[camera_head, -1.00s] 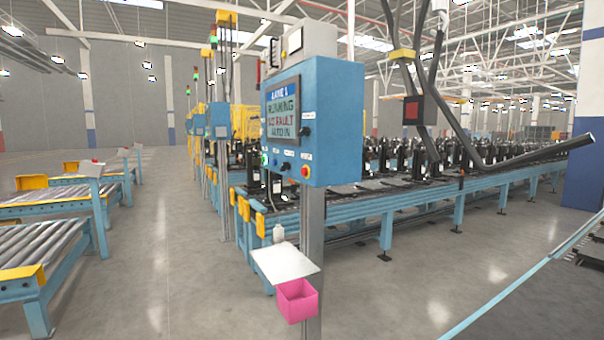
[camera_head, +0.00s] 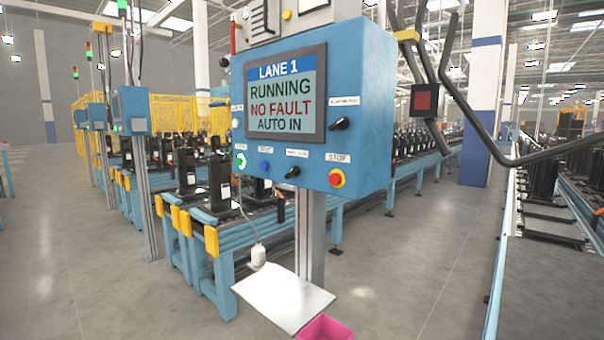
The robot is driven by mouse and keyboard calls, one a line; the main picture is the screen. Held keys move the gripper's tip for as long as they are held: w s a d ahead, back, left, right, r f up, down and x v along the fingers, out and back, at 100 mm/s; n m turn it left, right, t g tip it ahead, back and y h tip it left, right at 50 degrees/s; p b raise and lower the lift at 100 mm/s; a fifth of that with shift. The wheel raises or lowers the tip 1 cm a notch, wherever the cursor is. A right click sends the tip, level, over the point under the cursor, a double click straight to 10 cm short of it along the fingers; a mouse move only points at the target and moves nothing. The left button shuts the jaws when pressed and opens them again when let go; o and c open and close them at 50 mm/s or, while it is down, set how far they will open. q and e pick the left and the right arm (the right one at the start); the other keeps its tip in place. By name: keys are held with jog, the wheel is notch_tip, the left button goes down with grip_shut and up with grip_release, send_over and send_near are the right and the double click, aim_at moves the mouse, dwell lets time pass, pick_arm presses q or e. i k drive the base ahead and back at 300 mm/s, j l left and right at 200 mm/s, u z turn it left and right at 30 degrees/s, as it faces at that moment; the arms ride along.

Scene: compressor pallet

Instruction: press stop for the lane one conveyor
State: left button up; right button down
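The lane 1 control box (camera_head: 360,110) is blue and stands upright on a grey post, close in front of me in the head view. Its screen (camera_head: 286,95) reads LANE 1, RUNNING, NO FAULT, AUTO IN. Neither of my grippers is in view.
A white shelf (camera_head: 283,298) and a pink bin (camera_head: 325,328) are on the post below the box. Blue conveyors (camera_head: 225,270) carrying black compressors run behind it. Dark bent tubes (camera_head: 480,130) hang at the right, above another conveyor line. Grey floor (camera_head: 90,260) is clear at the left.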

aim_at(335, 179)
jog(key=i+j+z, duration=0.1)
jog(key=j, duration=0.35)
jog(key=i+j+z, duration=0.15)
jog(key=j, duration=0.3)
jog(key=i+j+z, duration=0.1)
jog(key=j, duration=0.35)
